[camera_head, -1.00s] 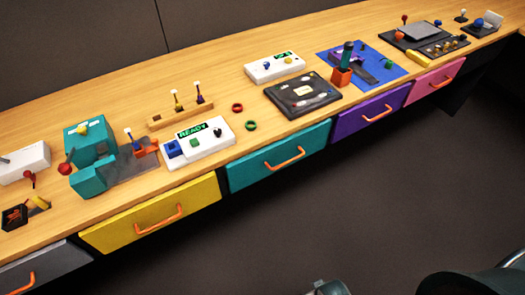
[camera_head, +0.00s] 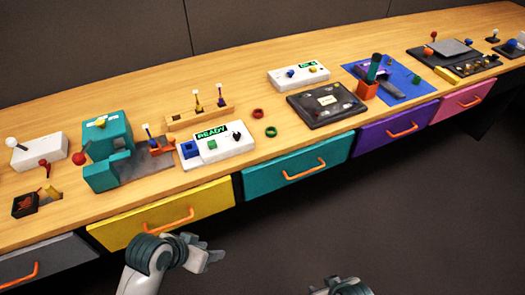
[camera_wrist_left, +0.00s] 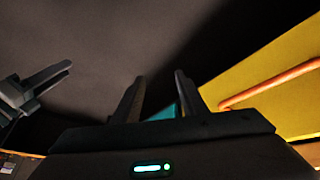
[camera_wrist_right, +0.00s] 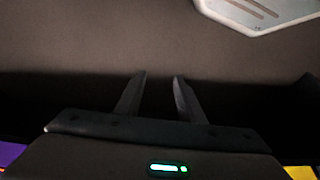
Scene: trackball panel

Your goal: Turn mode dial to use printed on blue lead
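A white panel (camera_head: 226,149) with a green READY display (camera_head: 212,133) lies on the bench. It carries a blue block (camera_head: 190,150), a green block (camera_head: 212,145) and a small black knob (camera_head: 237,137). A second white panel (camera_head: 284,81) stands further back with a blue part (camera_head: 291,73) and a black knob (camera_head: 312,64). I cannot tell which knob is the mode dial, nor make out a blue lead or its print. My left gripper (camera_wrist_left: 156,95) is open and empty, in front of the yellow drawer. My right gripper (camera_wrist_right: 158,95) is open and empty over the dark floor.
The wooden bench (camera_head: 60,218) has a yellow drawer (camera_head: 130,225) and a teal drawer (camera_head: 335,150), both with orange handles.

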